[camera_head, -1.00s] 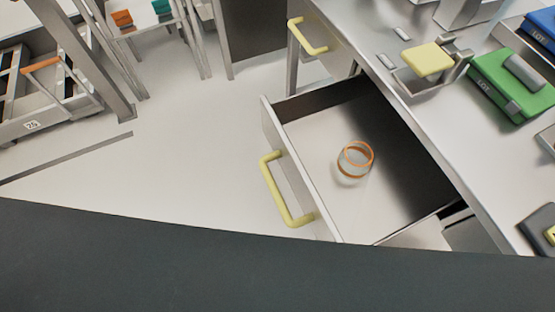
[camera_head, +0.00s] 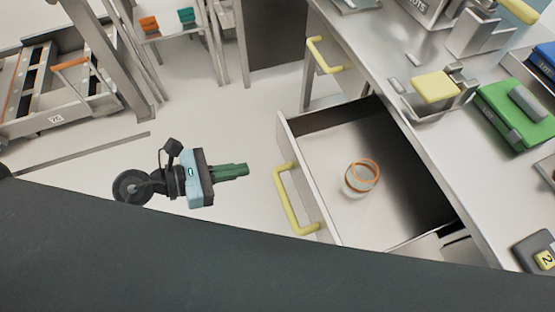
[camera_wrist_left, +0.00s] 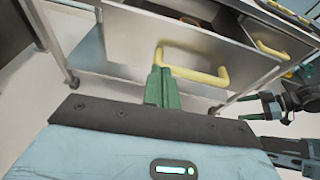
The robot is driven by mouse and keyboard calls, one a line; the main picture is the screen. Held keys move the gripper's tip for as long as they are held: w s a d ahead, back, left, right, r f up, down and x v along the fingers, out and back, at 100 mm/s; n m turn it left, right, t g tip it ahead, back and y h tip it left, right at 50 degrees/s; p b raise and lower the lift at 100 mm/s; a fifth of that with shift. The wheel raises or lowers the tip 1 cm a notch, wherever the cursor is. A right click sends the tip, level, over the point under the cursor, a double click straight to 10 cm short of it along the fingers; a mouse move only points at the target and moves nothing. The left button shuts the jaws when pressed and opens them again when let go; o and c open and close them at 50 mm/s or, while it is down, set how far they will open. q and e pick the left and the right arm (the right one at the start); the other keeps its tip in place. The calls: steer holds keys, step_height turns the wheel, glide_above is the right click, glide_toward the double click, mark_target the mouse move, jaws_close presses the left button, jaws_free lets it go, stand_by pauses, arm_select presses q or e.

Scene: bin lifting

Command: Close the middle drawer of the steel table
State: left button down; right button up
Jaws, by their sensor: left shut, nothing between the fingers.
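The middle drawer (camera_head: 330,208) of the steel table (camera_head: 405,95) stands pulled out in the head view. Its yellow handle (camera_head: 292,205) is on the front panel, facing left. My left gripper (camera_head: 246,170) is left of the drawer front, its green fingers shut and empty, pointing at the panel with a gap between. In the left wrist view the fingers (camera_wrist_left: 160,86) appear in front of the drawer front (camera_wrist_left: 150,40), overlapping the left end of the handle (camera_wrist_left: 195,72); contact cannot be told. My right gripper (camera_wrist_left: 268,106) seems to show at the right there, its jaws unclear.
A clear container with orange rims (camera_head: 361,178) sits inside the drawer. Another yellow-handled drawer (camera_head: 335,55) is farther back. A green case (camera_head: 515,112) lies on the tabletop. A cart (camera_head: 60,90) stands at far left. The floor left of the drawer is open.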

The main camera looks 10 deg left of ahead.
mark_target(292, 162)
arm_select(q)
steer(key=shift+m, duration=0.3)
steer(key=x, duration=0.9)
steer(key=shift+w+a+f+p, duration=0.1)
steer(key=shift+a+p, duration=0.05)
steer(key=shift+p, duration=0.25)
steer(key=shift+w+d+f, duration=0.2)
steer(key=shift+w+d, duration=0.05)
steer(key=shift+d, duration=0.2)
